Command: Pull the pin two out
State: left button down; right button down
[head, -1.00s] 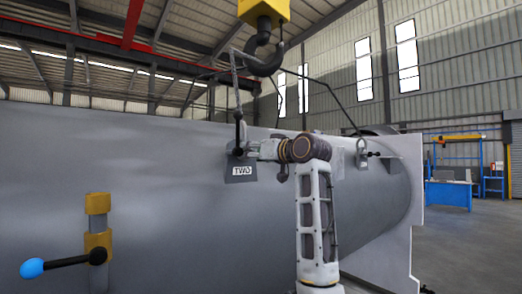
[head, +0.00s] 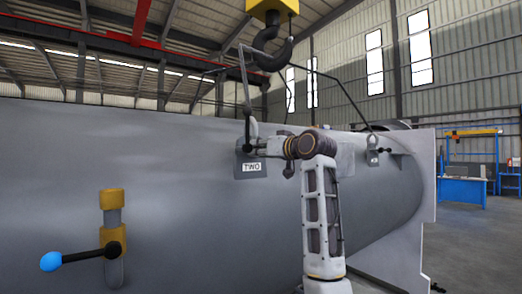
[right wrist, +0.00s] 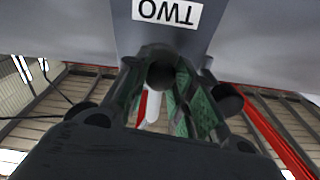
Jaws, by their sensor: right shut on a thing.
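The bracket plate labelled TWO (head: 251,169) is fixed to the side of the large grey shell (head: 180,165). My right gripper (head: 257,146) is at the top of this plate, its arm coming up from below right. In the right wrist view the label reads upside down above the green-padded fingers (right wrist: 163,92). They are shut around pin two, whose dark round end (right wrist: 161,75) shows between them. Most of the pin is hidden, and I cannot tell how far it sits in the bracket. My left gripper is out of view.
A crane hook (head: 272,50) hangs above, with sling rods running down to the brackets. A second bracket with a dark-knobbed pin (head: 374,151) is farther right. A yellow-and-grey post with a blue-knobbed lever (head: 52,261) stands at left. Open floor lies right.

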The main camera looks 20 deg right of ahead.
jog(key=shift+s+d, duration=0.15)
jog(key=shift+s, duration=0.2)
jog(key=b+v, duration=0.4)
jog(key=v, duration=0.5)
jog(key=shift+s+d, duration=0.15)
jog(key=shift+s, duration=0.2)
dwell(2.1)
jog(key=shift+s+r, duration=0.1)
jog(key=shift+s, duration=0.1)
jog(key=shift+w, duration=0.1)
